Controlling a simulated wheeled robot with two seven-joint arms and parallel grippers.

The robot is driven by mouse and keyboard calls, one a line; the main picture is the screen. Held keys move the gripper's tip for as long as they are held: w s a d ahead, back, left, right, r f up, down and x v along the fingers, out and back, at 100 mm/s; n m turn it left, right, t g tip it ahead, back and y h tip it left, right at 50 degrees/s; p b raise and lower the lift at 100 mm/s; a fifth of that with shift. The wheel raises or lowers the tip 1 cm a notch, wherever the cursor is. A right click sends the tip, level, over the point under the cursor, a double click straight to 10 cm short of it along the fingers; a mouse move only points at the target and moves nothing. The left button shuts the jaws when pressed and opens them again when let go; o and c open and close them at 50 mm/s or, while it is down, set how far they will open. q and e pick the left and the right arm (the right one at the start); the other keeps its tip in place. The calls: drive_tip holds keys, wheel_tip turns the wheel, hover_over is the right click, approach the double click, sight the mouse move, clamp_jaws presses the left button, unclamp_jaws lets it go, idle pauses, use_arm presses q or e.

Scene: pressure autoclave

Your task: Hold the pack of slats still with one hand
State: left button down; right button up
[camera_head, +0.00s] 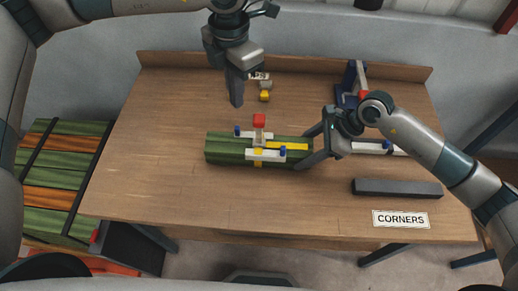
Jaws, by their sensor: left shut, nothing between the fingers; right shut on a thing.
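The pack of slats (228,150) is a green block lying on the wooden table near its middle. A yellow strap (288,146) runs along its top, and white pieces with blue ends (266,155) and a red-topped part (259,121) sit on it. My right gripper (308,150) is at the pack's right end, its fingers around that end and shut on it. My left gripper (237,102) is above the table behind the pack, fingers together and empty, apart from the pack.
A dark grey bar (397,188) and a "CORNERS" label (401,220) lie at the table's right front. A small yellow piece (265,96) lies behind the pack. A dark blue upright device (351,84) stands at back right. The table's left side (150,150) is clear.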

idle(0.3)
drive_tip(key=o, duration=1.2)
drive_tip(key=shift+r, duration=0.1)
drive_tip(key=v, duration=1.1)
drive_tip(key=shift+d+r, duration=0.3)
